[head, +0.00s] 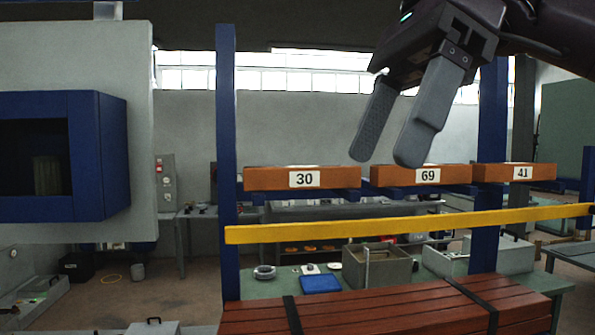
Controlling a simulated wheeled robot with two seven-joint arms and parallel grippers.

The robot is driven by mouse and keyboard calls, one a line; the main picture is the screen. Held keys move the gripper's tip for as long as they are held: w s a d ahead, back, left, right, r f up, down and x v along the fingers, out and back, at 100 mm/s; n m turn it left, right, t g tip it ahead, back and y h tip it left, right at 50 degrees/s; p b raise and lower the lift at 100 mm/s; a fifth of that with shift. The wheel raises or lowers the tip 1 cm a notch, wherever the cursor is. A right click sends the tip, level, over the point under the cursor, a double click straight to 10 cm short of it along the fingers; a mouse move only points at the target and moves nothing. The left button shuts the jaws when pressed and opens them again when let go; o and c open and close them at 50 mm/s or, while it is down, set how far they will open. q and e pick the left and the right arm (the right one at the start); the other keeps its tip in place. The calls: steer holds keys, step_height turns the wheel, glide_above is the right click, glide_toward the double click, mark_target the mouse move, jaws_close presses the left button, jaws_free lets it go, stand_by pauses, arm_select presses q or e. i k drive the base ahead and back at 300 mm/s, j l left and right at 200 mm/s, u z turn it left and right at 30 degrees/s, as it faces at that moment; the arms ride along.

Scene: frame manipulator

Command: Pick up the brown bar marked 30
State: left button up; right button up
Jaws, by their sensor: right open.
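The brown bar marked 30 (265,179) lies level at the left end of a row of bars, resting on a blue support of the rack. Its white label faces me. A second brown bar, marked 69 (395,176), lies to its right, and a third, marked 41 (540,172), lies further right. My right gripper (386,160) comes in from the upper right. Its two fingers point down and stand apart, with nothing between them. My left gripper does not show.
A yellow rail (400,227) crosses in front, below the bars. Blue posts (228,120) stand at left and behind bar 69's right end. A strapped stack of brown planks (385,312) lies low in front. A grey machine with a blue-framed window (95,60) fills the left.

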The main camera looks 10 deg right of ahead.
mark_target(305, 177)
steer(key=i, duration=1.25)
